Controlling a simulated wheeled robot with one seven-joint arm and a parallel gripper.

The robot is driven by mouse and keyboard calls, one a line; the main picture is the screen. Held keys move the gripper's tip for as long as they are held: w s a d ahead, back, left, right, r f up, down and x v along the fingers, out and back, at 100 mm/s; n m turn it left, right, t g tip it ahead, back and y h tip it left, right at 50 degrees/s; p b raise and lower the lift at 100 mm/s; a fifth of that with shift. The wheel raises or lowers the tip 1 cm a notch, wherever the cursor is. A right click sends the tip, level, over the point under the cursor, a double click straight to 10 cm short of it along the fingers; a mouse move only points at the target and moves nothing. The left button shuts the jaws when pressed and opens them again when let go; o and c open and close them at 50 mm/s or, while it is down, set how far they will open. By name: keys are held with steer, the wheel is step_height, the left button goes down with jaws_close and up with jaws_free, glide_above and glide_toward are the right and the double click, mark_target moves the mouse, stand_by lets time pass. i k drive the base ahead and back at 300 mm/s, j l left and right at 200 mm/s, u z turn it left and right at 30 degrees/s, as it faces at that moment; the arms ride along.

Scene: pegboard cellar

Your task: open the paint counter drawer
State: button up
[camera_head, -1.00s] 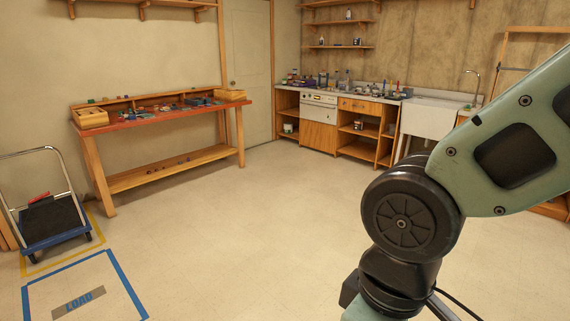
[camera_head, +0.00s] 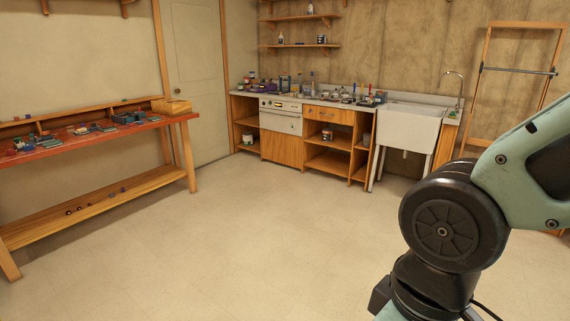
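The paint counter (camera_head: 300,98) stands against the far wall, with jars, bottles and tools along its top. Its wooden drawer (camera_head: 330,115) is right of the white appliance front, above an open shelf bay. The drawer front looks flush with the counter, so it appears shut. A small dark handle seems to show on it, but it is too small to make out well. My arm fills the lower right of the view, far from the counter. My gripper is out of view.
A red-topped workbench (camera_head: 92,137) stands at the left. A white sink (camera_head: 408,127) adjoins the counter's right end, and a wooden frame (camera_head: 487,90) leans on the wall beyond. The floor (camera_head: 250,230) between me and the counter is clear.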

mark_target(344, 116)
steer(key=i, duration=1.7)
steer(key=i+j, duration=0.1)
steer(key=i, duration=1.6)
steer(key=i+z, duration=0.1)
steer(key=i, duration=1.6)
steer(key=i+j+z, duration=0.1)
steer(key=i+z, duration=0.15)
steer(key=i, duration=0.2)
steer(key=i+j+z, duration=0.2)
steer(key=i, duration=0.25)
steer(key=i+j+z, duration=0.25)
steer(key=i, duration=0.2)
